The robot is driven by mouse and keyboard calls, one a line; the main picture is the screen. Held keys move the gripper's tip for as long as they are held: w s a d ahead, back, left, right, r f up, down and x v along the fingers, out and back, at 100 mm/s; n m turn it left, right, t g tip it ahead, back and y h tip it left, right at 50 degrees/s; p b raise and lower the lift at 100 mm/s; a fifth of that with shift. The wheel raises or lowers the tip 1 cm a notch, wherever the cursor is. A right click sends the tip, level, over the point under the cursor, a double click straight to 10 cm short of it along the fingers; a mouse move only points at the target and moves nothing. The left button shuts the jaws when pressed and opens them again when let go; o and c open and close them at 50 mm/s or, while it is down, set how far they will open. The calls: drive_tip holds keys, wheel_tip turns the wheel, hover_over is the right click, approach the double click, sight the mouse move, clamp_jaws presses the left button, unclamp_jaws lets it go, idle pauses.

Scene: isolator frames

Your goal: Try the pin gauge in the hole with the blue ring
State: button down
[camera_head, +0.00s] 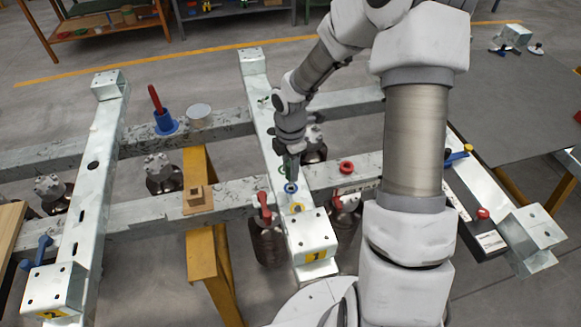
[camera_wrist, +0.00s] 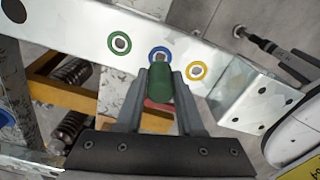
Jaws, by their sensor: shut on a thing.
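My gripper (camera_wrist: 161,78) is shut on the pin gauge (camera_wrist: 160,88), which has a green body and a red part nearer the palm. The gauge's front end overlaps the lower edge of the blue ring (camera_wrist: 159,52) in the wrist view. I cannot tell whether its pin is in the hole or just above it. The blue ring lies on a pale metal beam (camera_wrist: 90,28), between a green ring (camera_wrist: 119,43) and a yellow ring (camera_wrist: 196,71). In the head view my gripper (camera_head: 291,168) points down just above the blue ring (camera_head: 291,188).
The beam ends in a raised block (camera_head: 312,236) marked 1. A red-handled clamp (camera_head: 264,207) stands left of the beam, and a red ring (camera_head: 346,167) lies on the crossbeam to the right. A blue holder (camera_head: 165,122) with a red handle sits on the rear crossbeam.

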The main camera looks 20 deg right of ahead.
drive_tip(key=shift+f+b, duration=1.7)
drive_tip(key=shift+f, duration=1)
idle(0.8)
wheel_tip(320, 180, up, 8)
drive_tip(key=p, duration=0.7)
drive_tip(key=shift+f, duration=0.15)
